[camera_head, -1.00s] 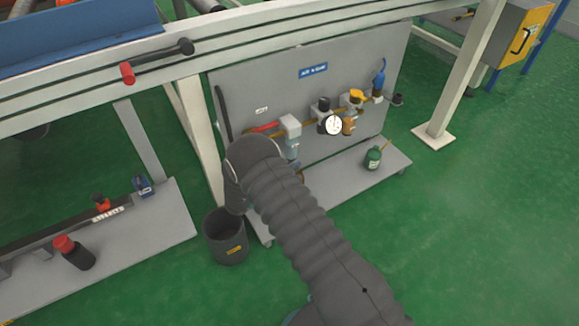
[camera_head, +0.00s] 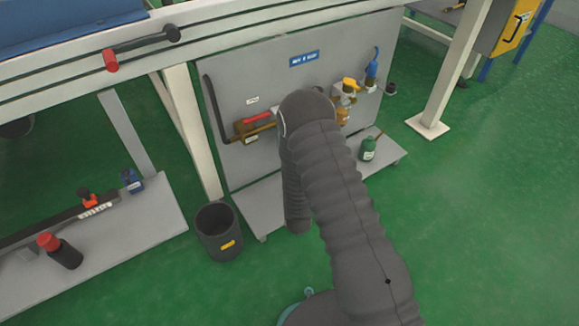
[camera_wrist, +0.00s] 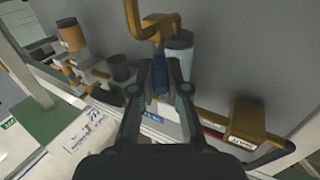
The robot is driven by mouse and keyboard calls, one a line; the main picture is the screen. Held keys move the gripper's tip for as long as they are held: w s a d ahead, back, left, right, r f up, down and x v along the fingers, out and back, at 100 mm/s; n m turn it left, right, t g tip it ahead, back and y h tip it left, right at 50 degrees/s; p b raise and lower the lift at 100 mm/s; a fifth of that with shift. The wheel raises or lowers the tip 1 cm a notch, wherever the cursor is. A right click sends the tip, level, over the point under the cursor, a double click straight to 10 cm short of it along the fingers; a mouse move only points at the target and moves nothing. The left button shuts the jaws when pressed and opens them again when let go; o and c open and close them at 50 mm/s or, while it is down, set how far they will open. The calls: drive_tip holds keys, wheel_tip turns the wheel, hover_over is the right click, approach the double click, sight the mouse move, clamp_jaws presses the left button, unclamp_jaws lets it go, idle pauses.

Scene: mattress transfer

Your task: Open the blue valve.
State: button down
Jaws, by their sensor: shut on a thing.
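In the wrist view, a narrow blue piece (camera_wrist: 160,81), which looks like the blue valve's handle, lies between the fingers of my gripper (camera_wrist: 160,76). My gripper is shut on it. A bent brass pipe (camera_wrist: 133,18) and brass fitting stand just beyond the fingertips, beside a pale blue-grey cylinder (camera_wrist: 178,52). How far the handle is turned cannot be told. In the head view, my arm hides the gripper and this part of the grey panel (camera_head: 225,85).
Along the panel are a red lever (camera_head: 257,118), a yellow-topped fitting (camera_head: 350,84) and a blue-topped fitting (camera_head: 371,69). A green bottle (camera_head: 368,148) stands on the lower shelf. A dark bucket (camera_head: 219,231) stands on the floor left of my arm.

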drive_tip(key=shift+w+d+n+g+y+b, duration=0.15)
drive_tip(key=shift+d+n+g+y+b, duration=0.15)
drive_tip(key=shift+n+g+y+b, duration=0.6)
drive_tip(key=shift+w+d+n+g+y+b, duration=0.15)
drive_tip(key=shift+d+n+y+b, duration=0.2)
drive_tip(key=shift+n+y, duration=1.1)
drive_tip(key=shift+w+d+n+g+y+b, duration=0.15)
drive_tip(key=shift+d+n+g+y+b, duration=0.3)
drive_tip(key=shift+y, duration=1.3)
drive_tip(key=shift+a+r+y, duration=0.1)
drive_tip(key=shift+a+y, duration=0.1)
drive_tip(key=shift+y, duration=0.1)
drive_tip(key=c, duration=1.4)
unclamp_jaws()
drive_tip(key=shift+c, duration=0.2)
drive_tip(key=shift+s, duration=0.1)
drive_tip(key=v, duration=1.1)
drive_tip(key=shift+s+d, duration=0.2)
drive_tip(key=shift+s, duration=0.15)
